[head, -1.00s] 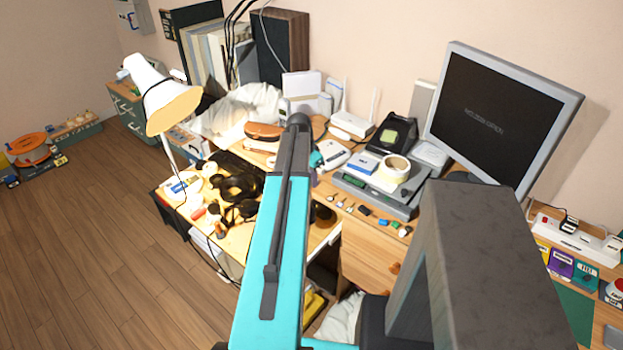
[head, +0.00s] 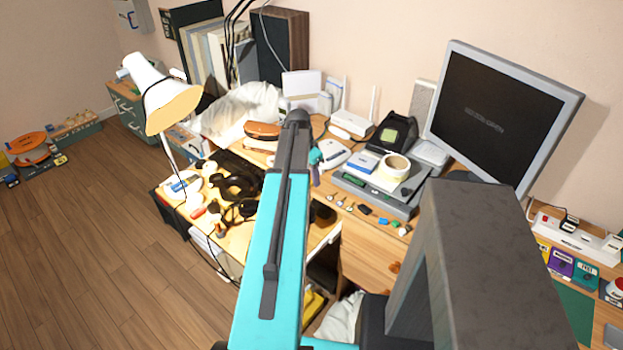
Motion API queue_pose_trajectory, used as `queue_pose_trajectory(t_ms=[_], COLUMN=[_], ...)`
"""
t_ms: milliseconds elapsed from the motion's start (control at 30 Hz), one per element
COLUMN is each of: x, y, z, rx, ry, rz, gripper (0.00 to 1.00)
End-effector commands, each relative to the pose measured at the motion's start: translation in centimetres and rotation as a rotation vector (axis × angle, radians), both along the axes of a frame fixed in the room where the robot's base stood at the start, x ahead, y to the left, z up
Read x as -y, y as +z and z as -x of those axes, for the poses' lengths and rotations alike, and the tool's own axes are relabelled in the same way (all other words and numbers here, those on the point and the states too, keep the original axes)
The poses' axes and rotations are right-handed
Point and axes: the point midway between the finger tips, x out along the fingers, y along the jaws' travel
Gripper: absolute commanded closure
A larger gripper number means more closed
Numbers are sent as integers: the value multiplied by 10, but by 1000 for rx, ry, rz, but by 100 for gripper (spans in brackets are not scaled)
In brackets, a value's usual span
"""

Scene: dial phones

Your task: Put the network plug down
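My teal and dark grey arm reaches up the middle of the head view to the desk. A small teal and grey part of my gripper (head: 315,162) shows just right of the arm's far end, beside a white device on the desk. The rest of the gripper is hidden behind the arm, and its fingers cannot be made out. I cannot pick out the network plug; it may be hidden or too small to see. Whether the gripper holds anything cannot be told.
A white router (head: 351,124) stands at the back of the desk. A grey flat box (head: 375,197) carries a tape roll (head: 397,166). Small keys and coloured sticks lie before it. A monitor (head: 500,115) stands right, a white lamp (head: 160,95) left. Bare wood (head: 368,240) shows in front.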

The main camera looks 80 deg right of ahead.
Motion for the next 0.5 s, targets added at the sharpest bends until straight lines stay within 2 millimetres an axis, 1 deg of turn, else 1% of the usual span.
queue_pose_trajectory(t_ms=[500], x=[-8], y=[56], z=[-8], rx=[0], ry=[0], rz=[3], gripper=[68])
